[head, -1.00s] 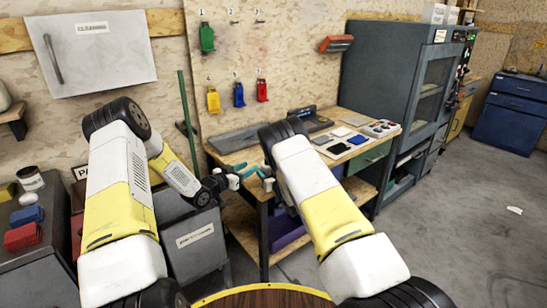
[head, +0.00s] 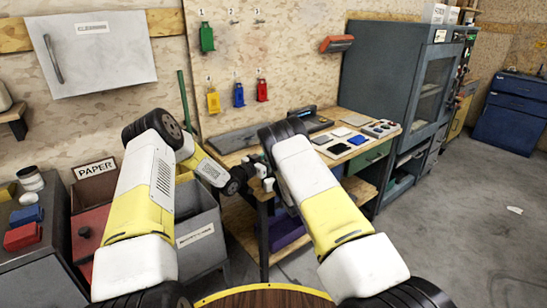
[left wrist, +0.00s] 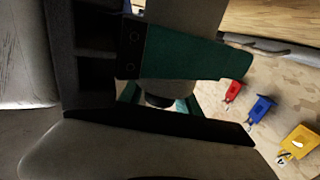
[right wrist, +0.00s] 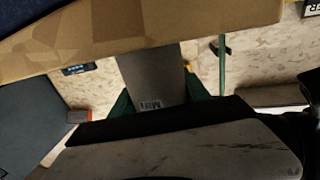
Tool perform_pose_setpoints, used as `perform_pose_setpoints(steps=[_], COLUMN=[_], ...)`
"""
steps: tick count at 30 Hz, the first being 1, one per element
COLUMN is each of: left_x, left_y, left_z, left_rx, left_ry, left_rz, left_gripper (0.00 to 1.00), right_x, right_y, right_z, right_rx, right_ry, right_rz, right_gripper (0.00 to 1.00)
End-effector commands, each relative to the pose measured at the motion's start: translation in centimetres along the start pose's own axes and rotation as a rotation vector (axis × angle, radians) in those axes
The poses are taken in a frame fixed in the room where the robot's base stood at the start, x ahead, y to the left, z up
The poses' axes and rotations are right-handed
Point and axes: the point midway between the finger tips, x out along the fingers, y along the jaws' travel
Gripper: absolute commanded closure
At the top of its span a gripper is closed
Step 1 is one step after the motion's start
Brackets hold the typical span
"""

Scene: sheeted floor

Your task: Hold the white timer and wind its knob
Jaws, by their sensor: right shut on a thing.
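The white timer, looking grey in the right wrist view (right wrist: 150,75), sits between my right gripper's green fingers (right wrist: 160,100), which are shut on it; upside-down "MIN" lettering shows on it. In the left wrist view its pale round body (left wrist: 185,20) is crossed by a teal finger of the right gripper. The dark knob (left wrist: 160,101) shows between my left gripper's fingertips (left wrist: 160,104), which look open on either side of it; contact is unclear. In the head view both grippers meet near the middle, and my right forearm hides much of the right gripper.
A wooden workbench (head: 345,120) with small devices stands behind the grippers. A tall grey cabinet (head: 385,80) is at the right. A round wooden table edge (head: 262,296) is in front.

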Motion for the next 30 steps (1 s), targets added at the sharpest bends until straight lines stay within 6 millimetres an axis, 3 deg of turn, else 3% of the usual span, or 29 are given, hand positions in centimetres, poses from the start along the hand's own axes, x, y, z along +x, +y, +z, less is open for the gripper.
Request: perform_pose_setpoints(steps=[9,15,30], left_x=[0.3,0.28,0.34], left_y=[0.02,0.01,0.21], left_z=[-0.04,-0.05,-0.24], left_rx=[0.0,0.0,0.003], left_ry=[0.0,0.001,0.009], left_rz=[0.0,0.0,0.114], left_gripper=[0.61,1.0,1.0], right_x=[0.01,0.01,-0.01], right_y=[-0.02,-0.01,0.01], right_z=[-0.02,-0.02,0.0], right_rx=[0.0,0.0,0.001], right_ry=[0.0,0.0,0.0], right_rz=[0.0,0.0,0.0], right_gripper=[0.93,0.93,0.93])
